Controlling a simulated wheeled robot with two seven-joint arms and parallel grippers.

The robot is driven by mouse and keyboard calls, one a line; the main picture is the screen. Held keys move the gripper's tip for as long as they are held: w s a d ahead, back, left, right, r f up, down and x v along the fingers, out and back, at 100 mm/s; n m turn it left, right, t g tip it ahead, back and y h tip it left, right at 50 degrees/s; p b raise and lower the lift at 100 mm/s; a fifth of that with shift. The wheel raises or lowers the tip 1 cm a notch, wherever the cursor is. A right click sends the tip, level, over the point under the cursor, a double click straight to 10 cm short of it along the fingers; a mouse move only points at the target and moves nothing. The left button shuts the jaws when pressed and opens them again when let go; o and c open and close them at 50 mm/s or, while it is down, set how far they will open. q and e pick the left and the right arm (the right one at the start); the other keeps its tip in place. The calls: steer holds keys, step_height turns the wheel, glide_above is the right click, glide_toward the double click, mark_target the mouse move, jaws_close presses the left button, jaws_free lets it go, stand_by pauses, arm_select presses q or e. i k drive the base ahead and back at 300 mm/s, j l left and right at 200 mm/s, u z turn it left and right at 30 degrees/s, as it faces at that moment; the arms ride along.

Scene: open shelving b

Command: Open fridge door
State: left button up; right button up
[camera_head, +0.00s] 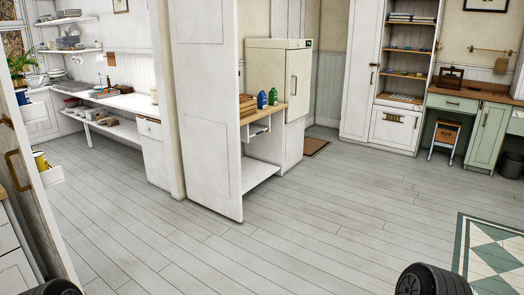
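A cream upright unit with a small dark display at its top, which looks like the fridge (264,66), stands at the back centre, beyond a tall white panel. Its door (300,72) faces right and looks shut. A slim vertical handle (294,85) runs along the door's near edge. The lower part of the unit is partly hidden by a wooden counter. Neither of my grippers shows; only dark rounded parts that look like my own arms show at the bottom edge, far from the fridge.
A tall white panel (207,110) stands left of the fridge. A counter (270,110) with blue and green bottles (267,99) is in front of it. The plank floor (270,230) is clear. A stool (445,135) and green cabinets (487,135) stand at right.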

mark_target(298, 61)
steer(key=i+l+z, duration=0.45)
steer(key=i, duration=0.3)
steer(key=i+z, duration=0.4)
steer(key=i, duration=0.3)
steer(key=i+l+u, duration=0.1)
steer(key=i, duration=2)
steer(key=i+l+u, duration=0.2)
steer(key=i+u, duration=0.3)
steer(key=i+l+u, duration=0.45)
steer(key=i, duration=0.2)
steer(key=i+l+u, duration=0.5)
